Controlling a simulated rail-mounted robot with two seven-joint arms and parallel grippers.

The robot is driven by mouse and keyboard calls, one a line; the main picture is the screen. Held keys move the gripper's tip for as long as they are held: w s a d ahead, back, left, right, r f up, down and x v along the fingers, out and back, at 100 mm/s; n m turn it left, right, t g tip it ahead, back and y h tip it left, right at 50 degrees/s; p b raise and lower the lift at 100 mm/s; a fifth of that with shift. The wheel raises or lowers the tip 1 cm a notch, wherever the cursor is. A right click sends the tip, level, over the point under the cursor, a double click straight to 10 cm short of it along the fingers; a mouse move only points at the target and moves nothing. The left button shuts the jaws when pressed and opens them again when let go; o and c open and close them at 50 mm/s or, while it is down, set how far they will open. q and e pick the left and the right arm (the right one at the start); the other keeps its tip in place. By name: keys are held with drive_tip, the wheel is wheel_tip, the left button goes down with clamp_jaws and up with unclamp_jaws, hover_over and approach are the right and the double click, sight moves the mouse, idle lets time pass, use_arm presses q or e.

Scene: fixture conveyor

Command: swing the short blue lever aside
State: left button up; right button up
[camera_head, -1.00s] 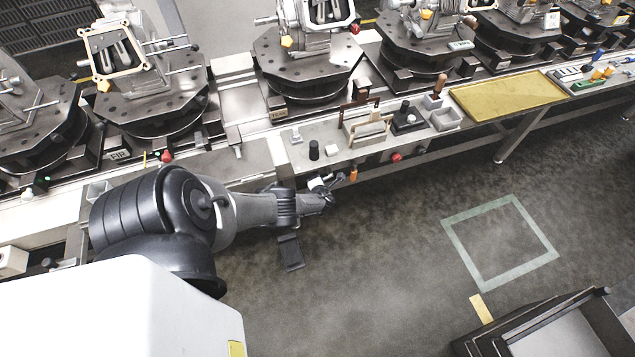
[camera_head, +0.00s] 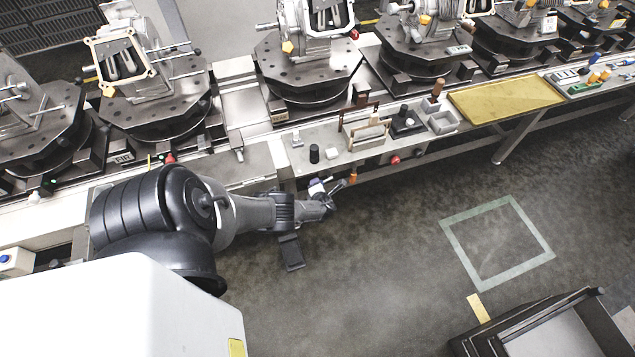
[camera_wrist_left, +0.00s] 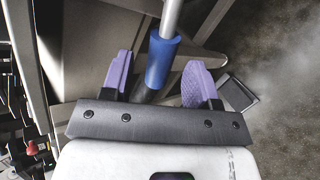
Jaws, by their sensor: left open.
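The short lever shows in the left wrist view as a metal rod with a blue sleeve (camera_wrist_left: 162,60). The sleeve lies between the two purple finger pads of my left gripper (camera_wrist_left: 160,82). The rod's lower end runs behind the gripper body. In the head view my left gripper (camera_head: 328,195) is at the front edge of the conveyor bench, and the lever there is too small to make out clearly. My right gripper is not in view.
An orange handle (camera_head: 352,176) stands just right of the gripper at the bench edge. The bench top holds a black knob (camera_head: 314,153) and small fixtures. Fixture pallets (camera_head: 308,75) line the conveyor behind.

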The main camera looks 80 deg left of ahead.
use_arm(q)
drive_tip(key=p+v, duration=0.7)
drive_tip(key=v, duration=0.3)
drive_tip(key=shift+d, duration=0.3)
drive_tip(key=shift+r, duration=0.15)
